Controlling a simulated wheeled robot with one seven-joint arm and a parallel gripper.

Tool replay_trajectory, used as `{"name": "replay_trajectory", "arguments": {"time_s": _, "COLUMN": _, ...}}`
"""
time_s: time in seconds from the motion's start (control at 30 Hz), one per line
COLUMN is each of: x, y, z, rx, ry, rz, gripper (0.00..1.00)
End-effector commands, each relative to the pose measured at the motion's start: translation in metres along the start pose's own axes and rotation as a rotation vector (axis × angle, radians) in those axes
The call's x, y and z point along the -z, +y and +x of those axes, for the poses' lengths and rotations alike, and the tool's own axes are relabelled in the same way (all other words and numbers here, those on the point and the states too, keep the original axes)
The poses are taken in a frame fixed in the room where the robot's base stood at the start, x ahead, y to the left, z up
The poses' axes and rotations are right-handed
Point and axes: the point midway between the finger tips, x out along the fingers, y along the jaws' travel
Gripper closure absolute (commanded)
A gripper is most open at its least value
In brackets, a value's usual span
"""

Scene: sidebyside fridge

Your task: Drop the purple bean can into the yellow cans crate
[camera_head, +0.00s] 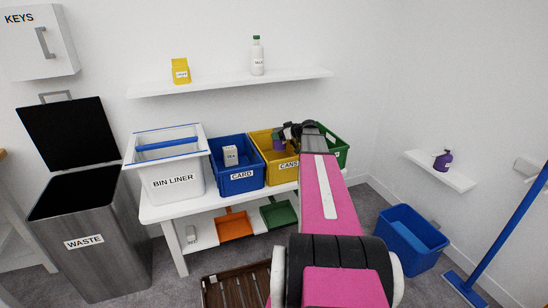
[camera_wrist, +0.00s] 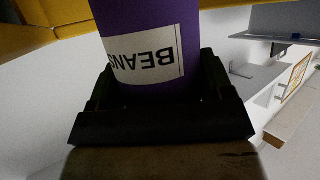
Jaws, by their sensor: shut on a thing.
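The purple bean can (camera_wrist: 188,75), with a white label reading "BEANS" upside down in the wrist view, is between the fingers of my gripper (camera_wrist: 155,85). My gripper (camera_head: 288,134) is shut on the can. In the head view a small part of the purple can (camera_head: 278,144) shows at the yellow cans crate (camera_head: 279,179), over its opening. The crate stands on the white bench, and its yellow wall (camera_wrist: 40,25) also shows at the top left of the wrist view. My arm hides part of the crate. I cannot tell whether the can touches it.
A blue "CARD" crate (camera_head: 242,180) holding a white box (camera_head: 231,155) stands left of the yellow crate. A green crate (camera_head: 338,150) is on its right, partly behind my arm. A white "BIN LINER" tub (camera_head: 168,190) is further left. A shelf (camera_head: 225,84) runs above.

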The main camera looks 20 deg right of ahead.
Motion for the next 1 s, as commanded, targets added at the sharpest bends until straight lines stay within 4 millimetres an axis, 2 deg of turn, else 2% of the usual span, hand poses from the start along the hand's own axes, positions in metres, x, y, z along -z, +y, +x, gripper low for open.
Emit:
{"name": "replay_trajectory", "arguments": {"time_s": 0.23, "x": -0.002, "y": 0.000, "z": 0.001, "rx": -0.001, "ry": 0.000, "rz": 0.000, "gripper": 0.50}}
{"name": "replay_trajectory", "arguments": {"time_s": 0.27, "x": -0.002, "y": 0.000, "z": 0.001, "rx": -0.001, "ry": 0.000, "rz": 0.000, "gripper": 0.23}}
{"name": "replay_trajectory", "arguments": {"time_s": 0.33, "x": -0.002, "y": 0.000, "z": 0.001, "rx": -0.001, "ry": 0.000, "rz": 0.000, "gripper": 0.01}}
{"name": "replay_trajectory", "arguments": {"time_s": 0.67, "x": 0.003, "y": 0.000, "z": -0.001, "rx": -0.001, "ry": 0.000, "rz": -0.001, "gripper": 0.00}}
{"name": "replay_trajectory", "arguments": {"time_s": 0.77, "x": 0.013, "y": 0.000, "z": -0.006, "rx": -0.001, "ry": 0.000, "rz": -0.003, "gripper": 0.00}}
{"name": "replay_trajectory", "arguments": {"time_s": 0.93, "x": 0.040, "y": -0.001, "z": -0.017, "rx": -0.002, "ry": 0.001, "rz": -0.004, "gripper": 0.00}}
{"name": "replay_trajectory", "arguments": {"time_s": 1.0, "x": 0.048, "y": -0.019, "z": -0.014, "rx": 0.002, "ry": 0.000, "rz": -0.002, "gripper": 0.00}}
